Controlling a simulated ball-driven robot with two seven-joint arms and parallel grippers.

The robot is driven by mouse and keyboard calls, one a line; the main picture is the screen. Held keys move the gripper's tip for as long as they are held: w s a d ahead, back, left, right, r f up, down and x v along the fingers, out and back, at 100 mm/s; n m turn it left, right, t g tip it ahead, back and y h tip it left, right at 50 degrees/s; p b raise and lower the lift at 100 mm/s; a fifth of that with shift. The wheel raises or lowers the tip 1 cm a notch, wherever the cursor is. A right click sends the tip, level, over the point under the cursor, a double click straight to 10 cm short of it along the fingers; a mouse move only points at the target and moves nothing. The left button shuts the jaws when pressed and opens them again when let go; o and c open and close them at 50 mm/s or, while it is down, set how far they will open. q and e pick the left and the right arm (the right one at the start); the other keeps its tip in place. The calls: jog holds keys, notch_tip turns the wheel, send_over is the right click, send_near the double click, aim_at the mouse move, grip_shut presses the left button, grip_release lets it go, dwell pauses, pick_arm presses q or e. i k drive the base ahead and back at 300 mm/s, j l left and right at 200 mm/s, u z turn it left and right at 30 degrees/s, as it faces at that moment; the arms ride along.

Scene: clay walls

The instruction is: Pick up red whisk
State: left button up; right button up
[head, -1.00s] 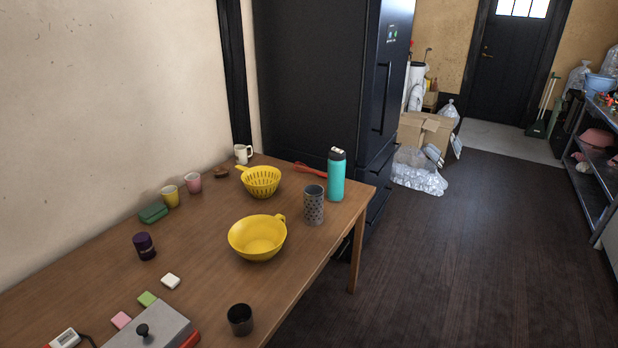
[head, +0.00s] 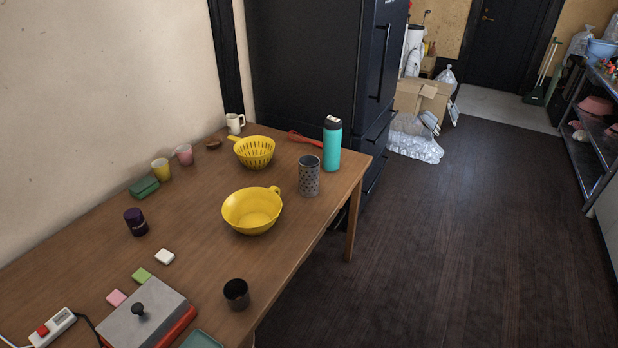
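The red whisk (head: 304,139) lies at the far end of the wooden table (head: 187,214). It is between the yellow colander and the teal bottle, and part of it is hidden behind the bottle. Neither of my grippers is in the head view.
A yellow colander (head: 255,153), teal bottle (head: 332,146), patterned grey cup (head: 309,176) and yellow bowl (head: 251,211) stand near the whisk. A black fridge (head: 305,70) stands behind the table. The dark floor (head: 450,240) to the right is clear. A cardboard box (head: 421,97) lies farther back.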

aim_at(314, 143)
jog(key=i+l+z, duration=0.1)
jog(key=l, duration=0.25)
jog(key=i+l, duration=0.3)
jog(key=i+l+z, duration=0.15)
jog(key=l, duration=0.25)
jog(key=i, duration=0.05)
